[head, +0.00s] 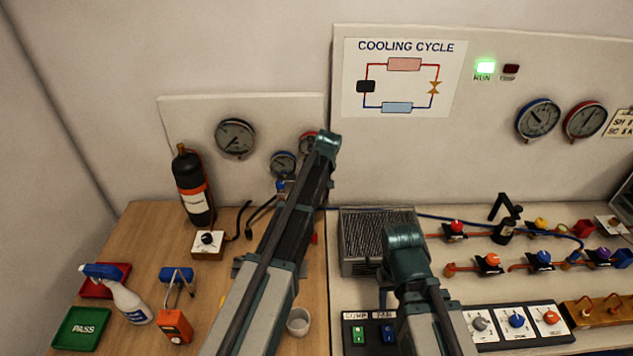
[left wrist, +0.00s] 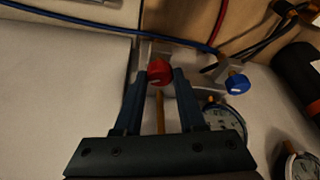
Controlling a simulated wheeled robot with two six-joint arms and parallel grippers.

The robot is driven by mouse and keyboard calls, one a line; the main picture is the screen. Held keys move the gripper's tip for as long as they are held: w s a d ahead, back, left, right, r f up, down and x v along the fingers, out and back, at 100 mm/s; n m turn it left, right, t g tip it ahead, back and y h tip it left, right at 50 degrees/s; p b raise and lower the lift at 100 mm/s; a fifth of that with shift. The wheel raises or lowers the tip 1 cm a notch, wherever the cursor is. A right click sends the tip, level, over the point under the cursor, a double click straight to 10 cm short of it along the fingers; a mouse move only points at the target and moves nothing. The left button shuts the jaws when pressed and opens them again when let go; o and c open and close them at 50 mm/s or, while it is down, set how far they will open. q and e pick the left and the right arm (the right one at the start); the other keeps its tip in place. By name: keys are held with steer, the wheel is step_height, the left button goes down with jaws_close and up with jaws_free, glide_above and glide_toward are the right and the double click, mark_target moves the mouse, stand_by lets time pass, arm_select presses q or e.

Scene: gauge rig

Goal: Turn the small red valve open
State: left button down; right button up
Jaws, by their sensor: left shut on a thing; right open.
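The small red valve knob (left wrist: 160,72) shows in the left wrist view, on a metal fitting between the fingertips of my left gripper (left wrist: 160,82). The gripper is shut on the knob, with one finger on each side. In the head view my left arm covers the knob and the left gripper. A blue valve knob (left wrist: 238,84) sits to the right in the wrist view, apart from the fingers; it also shows in the head view (head: 281,186). My right gripper (head: 387,288) is open over the right bench, partly hidden by its own arm.
Dial gauges (head: 236,138) hang on the left panel, near a black cylinder (head: 194,190). A spray bottle (head: 131,300), a green tray (head: 82,328) and a white cup (head: 298,321) stand on the left. A finned block (head: 360,240) and several coloured valves (head: 489,262) occupy the right bench.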

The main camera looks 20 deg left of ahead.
arm_select(q)
steer(key=n+g, duration=0.1)
steer(key=n, duration=0.1)
steer(key=n+y, duration=0.1)
steer(key=n, duration=0.2)
steer(key=shift+w+d+n+g, duration=0.2)
steer(key=shift+n+g, duration=0.1)
steer(key=shift+g, duration=0.1)
steer(key=n+g, duration=0.1)
steer(key=n, duration=0.3)
steer(key=shift+w+n+g+y, duration=0.1)
steer(key=shift+n+g+y, duration=0.3)
steer(key=shift+n, duration=0.3)
steer(key=c, duration=0.5)
jaws_free()
steer(key=shift+r, duration=0.1)
steer(key=p+v, duration=1.2)
steer(key=v, duration=0.1)
steer(key=shift+d+r+p, duration=0.15)
steer(key=shift+r+p, duration=0.05)
steer(key=shift+p, duration=0.2)
